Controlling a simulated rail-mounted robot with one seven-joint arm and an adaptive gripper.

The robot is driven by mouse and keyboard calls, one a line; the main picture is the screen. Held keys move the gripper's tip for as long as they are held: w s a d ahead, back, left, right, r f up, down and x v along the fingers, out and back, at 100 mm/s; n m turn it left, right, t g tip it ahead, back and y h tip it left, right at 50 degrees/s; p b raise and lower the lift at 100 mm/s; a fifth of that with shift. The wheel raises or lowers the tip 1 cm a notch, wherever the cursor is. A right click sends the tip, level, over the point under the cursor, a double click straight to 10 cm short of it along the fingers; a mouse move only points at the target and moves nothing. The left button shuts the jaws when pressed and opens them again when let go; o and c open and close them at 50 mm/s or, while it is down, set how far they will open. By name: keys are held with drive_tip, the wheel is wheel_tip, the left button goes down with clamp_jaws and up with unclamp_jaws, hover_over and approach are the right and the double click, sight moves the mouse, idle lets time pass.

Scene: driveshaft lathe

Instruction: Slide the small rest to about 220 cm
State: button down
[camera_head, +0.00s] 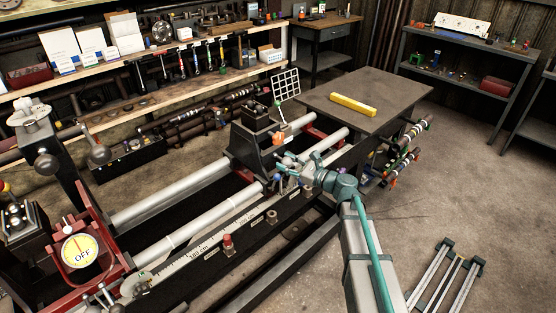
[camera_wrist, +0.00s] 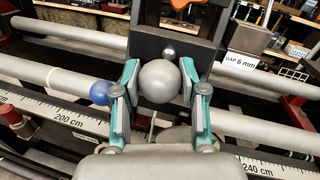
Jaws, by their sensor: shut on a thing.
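The small rest (camera_head: 252,147) is a dark block with an upright, sitting across the two grey rails in the head view. In the wrist view its dark upright plate (camera_wrist: 147,45) rises behind a grey ball knob (camera_wrist: 159,80). My gripper (camera_head: 291,173) reaches the front of the rest from the right. In the wrist view my gripper (camera_wrist: 160,92) has its teal fingers closed on both sides of the grey ball. The scale (camera_head: 203,246) runs along the front rail. In the wrist view, 200 cm shows left of the gripper and 240 cm right; the stretch between is mostly hidden.
A blue ball (camera_wrist: 100,93) is just left of the left finger. A red knob (camera_head: 228,242) stands by the scale. A sign reading "GAP 6 mm" (camera_wrist: 241,61) is at right. A table with a yellow bar (camera_head: 354,105) stands behind the rails' right end.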

drive_tip(key=shift+s+a, duration=0.35)
drive_tip(key=shift+s, duration=0.15)
drive_tip(key=c, duration=0.9)
unclamp_jaws()
drive_tip(key=shift+w, duration=0.1)
drive_tip(key=shift+d, duration=0.1)
drive_tip(key=v, duration=1.2)
